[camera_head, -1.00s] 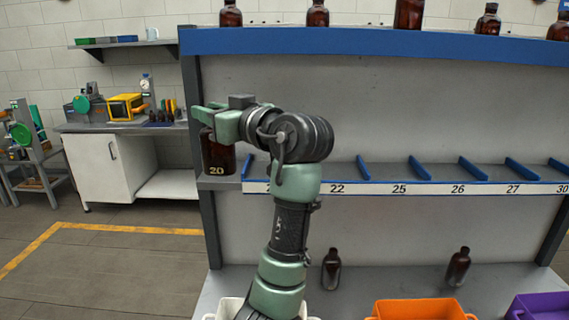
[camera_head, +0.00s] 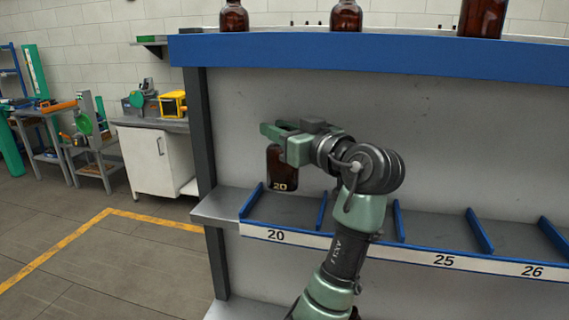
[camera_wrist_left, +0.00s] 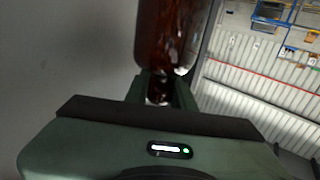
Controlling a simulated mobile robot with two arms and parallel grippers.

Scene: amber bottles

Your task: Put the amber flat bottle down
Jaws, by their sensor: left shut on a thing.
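The amber flat bottle (camera_head: 282,170), marked 20, hangs upright from my left gripper (camera_head: 279,134). It appears just above the middle shelf, between two blue dividers over the label 20. A small gap seems to show under it, though I cannot tell its exact height. In the left wrist view the bottle (camera_wrist_left: 178,35) fills the top middle, with its neck between the fingers of my left gripper (camera_wrist_left: 158,90). My right gripper is not in view.
The middle shelf (camera_head: 222,205) has a blue-edged label strip (camera_head: 340,250) and several blue dividers. The bays to the right look empty where visible. Several amber bottles (camera_head: 346,16) stand on the top board (camera_head: 300,50). A dark post (camera_head: 199,130) bounds the left end.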

